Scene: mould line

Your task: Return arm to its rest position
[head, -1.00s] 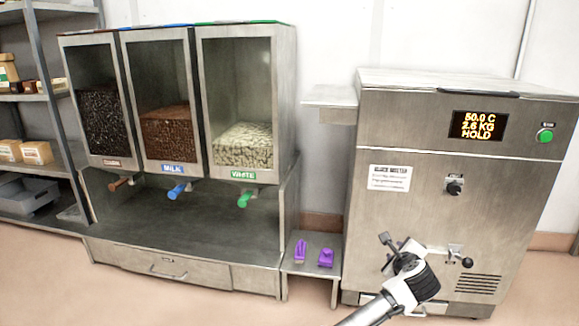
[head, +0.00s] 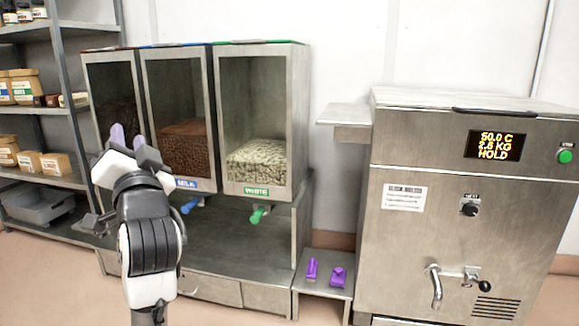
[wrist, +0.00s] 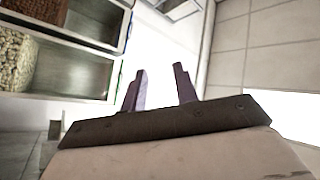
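My gripper (head: 127,140) is raised at the left in the head view, its fingers pointing up in front of the dark and milk chocolate dispensers. In the wrist view my gripper (wrist: 160,88) shows two purple-grey fingers spread apart with nothing between them. My arm covers part of the left dispenser and its tap. The wrist view looks past the fingers to white wall and ceiling panels, with the dispenser bins (wrist: 75,65) tilted at the left.
The dispenser unit (head: 262,100) stands at the centre left. A block melter (head: 460,180) stands right, its display reading HOLD. Two purple pieces (head: 325,272) lie on a low shelf between. Shelving (head: 62,111) is far left. The floor before the melter's right side is clear.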

